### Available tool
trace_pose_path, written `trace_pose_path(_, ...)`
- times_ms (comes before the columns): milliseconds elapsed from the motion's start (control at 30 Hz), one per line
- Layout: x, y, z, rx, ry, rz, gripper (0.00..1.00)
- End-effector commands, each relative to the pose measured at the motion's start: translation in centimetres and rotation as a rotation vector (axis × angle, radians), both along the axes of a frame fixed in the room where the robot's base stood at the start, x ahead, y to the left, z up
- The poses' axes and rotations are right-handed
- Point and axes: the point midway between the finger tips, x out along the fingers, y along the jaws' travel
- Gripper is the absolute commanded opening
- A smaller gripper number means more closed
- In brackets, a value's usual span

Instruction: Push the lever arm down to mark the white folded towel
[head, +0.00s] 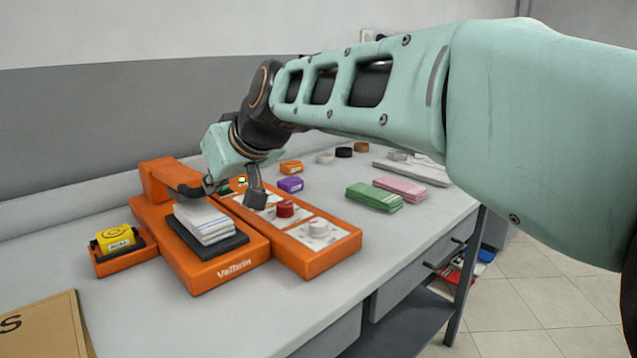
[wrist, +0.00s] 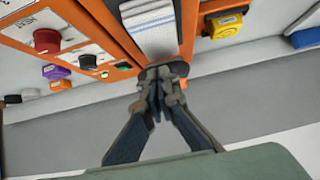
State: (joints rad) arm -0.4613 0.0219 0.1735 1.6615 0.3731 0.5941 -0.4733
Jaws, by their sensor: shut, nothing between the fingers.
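The orange marking press (head: 205,277) stands on the counter with a raised orange block at its back. The towel lies on a black pad (head: 222,247) and also shows in the wrist view (wrist: 152,28). My gripper (wrist: 158,88) is shut and empty, with its fingertips at the dark end of the lever arm. I cannot tell whether they touch it. In the head view my wrist hides part of the lever's end.
An orange control panel (head: 308,262) with a red knob (head: 285,209) adjoins the press on the right. A yellow item (head: 115,238) sits in an orange holder on the left. Green (head: 374,197) and pink (head: 400,188) cloths lie right. A cardboard piece (head: 42,325) is front left.

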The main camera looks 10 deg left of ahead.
Motion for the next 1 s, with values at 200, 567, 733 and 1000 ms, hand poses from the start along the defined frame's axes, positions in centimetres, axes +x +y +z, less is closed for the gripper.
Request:
trace_pose_path(200,-0.4,0.2,-2.7,0.005,-0.011,0.006,0.0)
trace_pose_path(567,-0.3,0.2,-4.3,0.004,-0.01,0.005,0.0)
trace_pose_path(733,-0.3,0.2,-4.5,0.001,-0.007,0.006,0.0)
trace_pose_path(1000,-0.3,0.2,-4.7,-0.001,-0.003,0.006,0.0)
